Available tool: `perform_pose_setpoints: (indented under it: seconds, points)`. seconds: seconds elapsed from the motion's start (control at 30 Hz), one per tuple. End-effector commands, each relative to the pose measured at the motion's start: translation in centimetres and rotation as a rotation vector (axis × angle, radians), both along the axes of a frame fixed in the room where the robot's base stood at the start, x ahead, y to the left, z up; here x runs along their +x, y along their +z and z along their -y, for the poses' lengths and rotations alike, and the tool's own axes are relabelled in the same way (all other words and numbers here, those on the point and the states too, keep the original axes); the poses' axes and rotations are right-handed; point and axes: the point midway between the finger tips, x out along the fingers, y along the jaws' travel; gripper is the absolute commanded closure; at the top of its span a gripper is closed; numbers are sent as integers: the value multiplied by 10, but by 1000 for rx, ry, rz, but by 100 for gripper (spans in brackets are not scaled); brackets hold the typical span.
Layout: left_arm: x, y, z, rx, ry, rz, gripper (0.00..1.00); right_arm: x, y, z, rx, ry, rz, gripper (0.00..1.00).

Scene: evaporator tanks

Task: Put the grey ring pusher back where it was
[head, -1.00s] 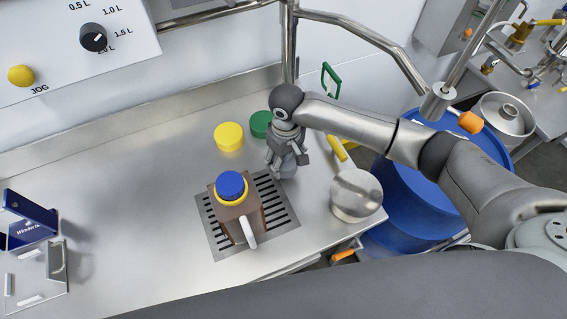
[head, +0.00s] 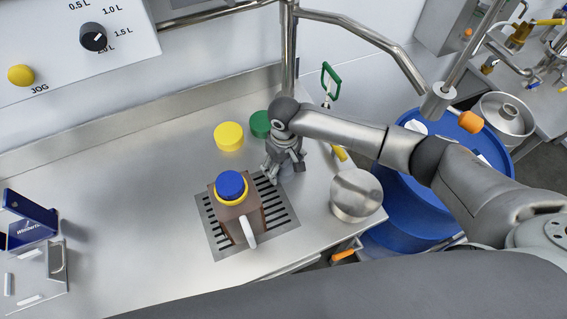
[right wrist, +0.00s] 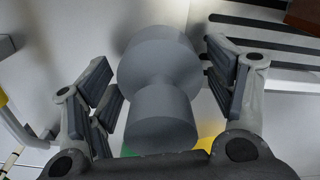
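The grey ring pusher (right wrist: 160,72) shows in the right wrist view as a wide round part joined to a narrower cylinder. It is between the fingers of my right gripper (head: 284,168), with a visible gap at each side, so the gripper looks open around it. In the head view this gripper points down at the steel worktop (head: 130,190), just right of the slotted drain grate (head: 283,219), and mostly hides the pusher. Whether the pusher touches the worktop is not clear. My left gripper is not in view.
A brown jug (head: 238,218) with a blue and yellow top stands on the grate. A yellow cap (head: 229,136) and a green cap (head: 260,124) lie behind it. A steel pan (head: 356,195) is at the right edge by a blue drum (head: 410,210). The worktop's left is mostly clear.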

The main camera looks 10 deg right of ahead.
Motion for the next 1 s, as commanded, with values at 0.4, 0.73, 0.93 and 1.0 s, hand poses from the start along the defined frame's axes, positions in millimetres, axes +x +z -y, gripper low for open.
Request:
perform_pose_setpoints:
  seconds: [0.4, 0.73, 0.93, 1.0]
  points:
    - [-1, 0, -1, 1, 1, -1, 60, 1, 4, 1, 0, 0, 2, 16]
    - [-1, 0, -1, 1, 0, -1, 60, 1, 63, 0, 2, 1, 4, 16]
    - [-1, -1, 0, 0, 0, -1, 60, 0, 102, 1, 1, 1, 3, 16]
    - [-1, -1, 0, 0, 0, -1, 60, 0, 110, 1, 1, 0, 2, 16]
